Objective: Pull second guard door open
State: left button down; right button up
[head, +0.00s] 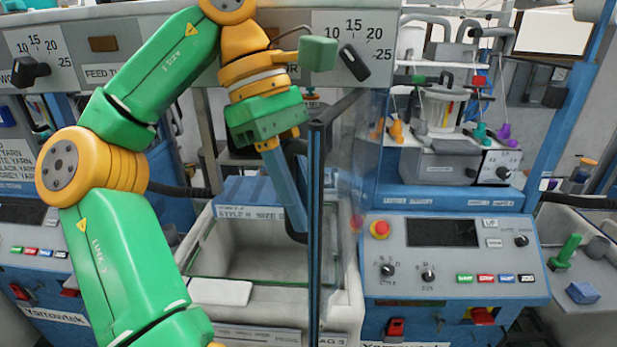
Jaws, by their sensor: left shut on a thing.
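A clear guard door (346,165) stands at the middle of the picture, seen at a steep angle. Its dark blue upright frame edge (316,215) is nearest me, and its pane runs back to the right. The door stands swung out from the machine front. My left gripper (281,142) points down just left of that edge. It is shut on a blue bar-shaped handle (286,188) with a dark lower end. Exactly how the handle joins the door is hard to see. My right gripper is not in view.
A pale open bin (205,243) lies below and left of the door. A control panel (450,255) with a red stop button (380,229) stands to the right. A grey dial panel (350,25) runs across above. My left arm covers much of the left side.

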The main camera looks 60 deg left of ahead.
pick_arm(q)
jog(key=shift+s, duration=0.1)
jog(key=c, duration=1.2)
grip_release()
jog(key=shift+o, duration=0.6)
jog(key=shift+s+d, duration=0.1)
jog(key=shift+s, duration=0.2)
jog(key=shift+w, duration=0.1)
